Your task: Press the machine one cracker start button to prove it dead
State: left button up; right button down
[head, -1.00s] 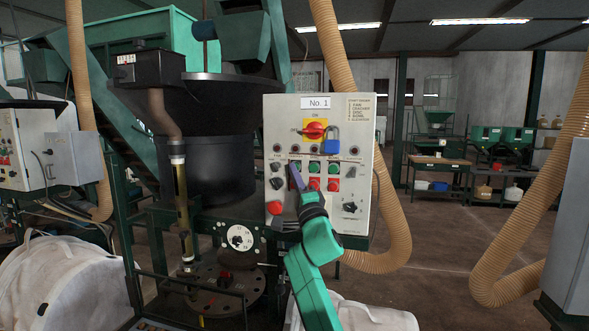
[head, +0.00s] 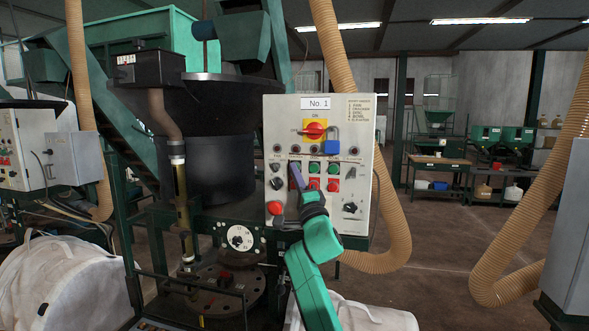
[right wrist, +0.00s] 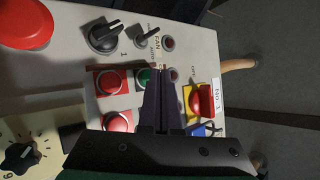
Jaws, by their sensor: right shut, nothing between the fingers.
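The No. 1 control panel (head: 350,220) stands upright ahead of me. It has a row of green buttons above red ones. My right gripper (head: 295,168) is shut and empty, its fingertips at the second button column from the left, which the panel's list order makes the cracker column. The green cracker start button (right wrist: 143,77) is partly hidden by the fingers in the right wrist view, where the gripper (right wrist: 160,75) also shows. I cannot tell whether the tips touch it. The red isolator handle (head: 314,130) on its yellow plate has a blue padlock (head: 331,141). My left gripper is out of view.
A red mushroom button (head: 275,208) and black selector switches (head: 350,207) are on the panel's lower part. A beige hose (head: 398,235) bends beside the panel on the right. White bags (head: 70,285) lie below left. A grey cabinet (head: 568,235) stands far right.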

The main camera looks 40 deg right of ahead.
jog(key=shift+w+d, duration=0.2)
jog(key=shift+d, duration=0.15)
dwell(0.6)
jog(key=shift+a, duration=0.1)
jog(key=shift+s+a, duration=0.5)
jog(key=shift+a, duration=0.05)
jog(key=s+a, duration=0.1)
jog(key=a, duration=0.1)
jog(key=s+a, duration=0.1)
jog(key=a, duration=0.1)
jog(key=shift+s+p, duration=0.3)
jog(key=shift+s, duration=0.05)
dwell(0.8)
